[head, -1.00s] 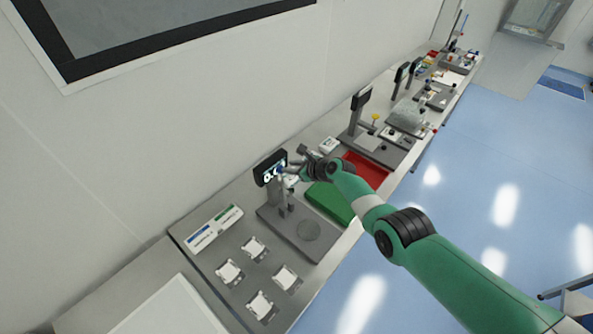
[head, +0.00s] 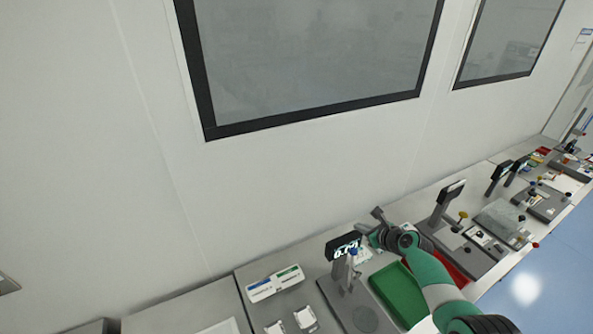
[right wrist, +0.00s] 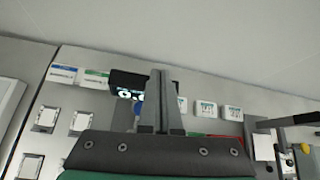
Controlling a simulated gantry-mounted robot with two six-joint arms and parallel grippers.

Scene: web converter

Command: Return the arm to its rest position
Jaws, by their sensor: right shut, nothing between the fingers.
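My right gripper (head: 373,226) is at the end of the green arm in the head view. Its fingers are shut with nothing between them, beside the digital display (head: 343,246) of the bench instrument. It appears to be above the bench, touching nothing that I can see. In the right wrist view the closed fingers (right wrist: 160,98) stand in front of the same display (right wrist: 127,88) and hide part of it. My left gripper is not in view.
A green tray (head: 397,296) lies under my right arm, with a red tray (head: 449,268) beyond it. A labelled box (head: 275,284) and white pads (head: 305,318) are to the left. Another instrument with a tall display (head: 449,195) stands farther right. The wall is behind the bench.

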